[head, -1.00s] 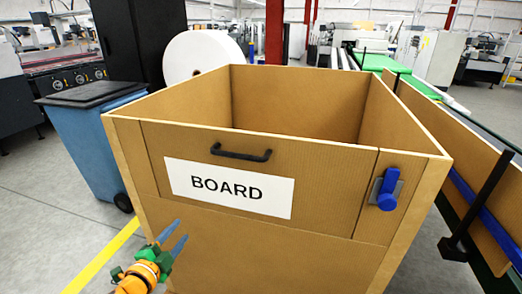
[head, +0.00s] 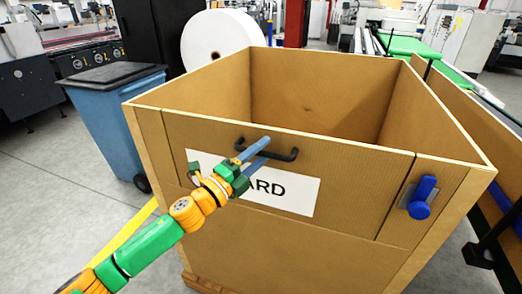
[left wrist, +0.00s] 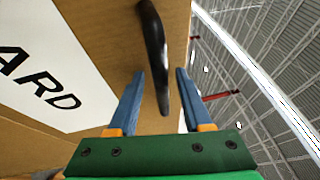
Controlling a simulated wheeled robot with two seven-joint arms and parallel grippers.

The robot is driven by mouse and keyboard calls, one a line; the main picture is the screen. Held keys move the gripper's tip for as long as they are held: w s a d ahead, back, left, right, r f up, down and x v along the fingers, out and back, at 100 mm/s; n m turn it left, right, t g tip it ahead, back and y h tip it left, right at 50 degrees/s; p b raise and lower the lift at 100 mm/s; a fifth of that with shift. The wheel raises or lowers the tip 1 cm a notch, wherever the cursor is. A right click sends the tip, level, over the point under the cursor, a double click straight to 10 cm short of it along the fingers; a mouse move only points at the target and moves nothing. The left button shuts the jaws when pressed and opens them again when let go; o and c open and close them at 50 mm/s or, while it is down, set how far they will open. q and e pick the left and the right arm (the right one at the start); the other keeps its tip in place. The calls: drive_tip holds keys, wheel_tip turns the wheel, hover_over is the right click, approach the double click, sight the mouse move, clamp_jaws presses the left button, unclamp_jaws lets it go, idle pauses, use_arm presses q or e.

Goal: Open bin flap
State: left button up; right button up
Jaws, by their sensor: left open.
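The large brown bin (head: 290,262) stands in front of me with an open top. Its front flap (head: 345,190) is upright and closed, with a white BOARD label (head: 296,197) and a black handle (head: 283,153). A blue latch (head: 422,197) on a grey plate is at the right of the flap. My left gripper (head: 256,148) is open in front of the handle, partly covering the label. In the left wrist view the black handle (left wrist: 154,50) reaches between the two blue fingers (left wrist: 157,95), which are apart. My right gripper is out of view.
A blue lidded bin (head: 112,120) stands left of the board bin. A white roll (head: 222,38) is behind it. A conveyor with a brown side board (head: 476,110) runs along the right. Grey floor is clear at the lower left.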

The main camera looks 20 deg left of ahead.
use_arm(q)
drive_tip(key=shift+s, duration=0.15)
clamp_jaws()
drive_tip(key=shift+r, duration=0.1)
idle(1.1)
